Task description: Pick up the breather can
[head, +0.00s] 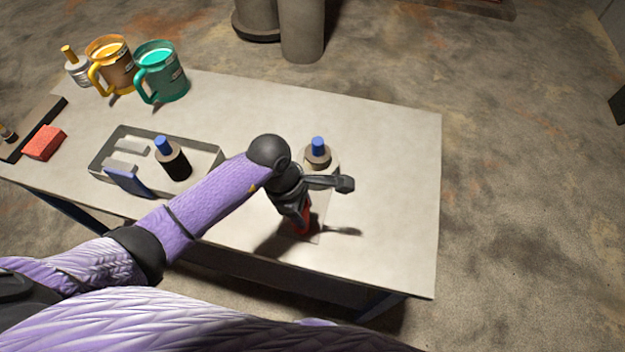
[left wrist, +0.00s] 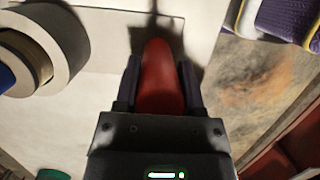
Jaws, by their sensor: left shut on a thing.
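My left gripper (head: 298,213) is over the front right part of the table and points down. It is shut on a red rounded thing (head: 303,230), which also shows between the two fingers in the left wrist view (left wrist: 160,80). Most of the red thing is hidden in the head view, so I cannot tell whether it is the breather can or whether it touches the table. A round piece with a blue top (head: 318,150) stands just behind the gripper, and its pale rings show at the left wrist view's upper left (left wrist: 72,42). My right gripper is not in view.
A shallow tray (head: 207,148) left of the gripper holds a dark blue-topped bottle (head: 172,160) and small blocks. A yellow mug (head: 112,62), a teal mug (head: 163,72) and a red block (head: 44,143) are at the far left. The table's right side (head: 400,190) is clear.

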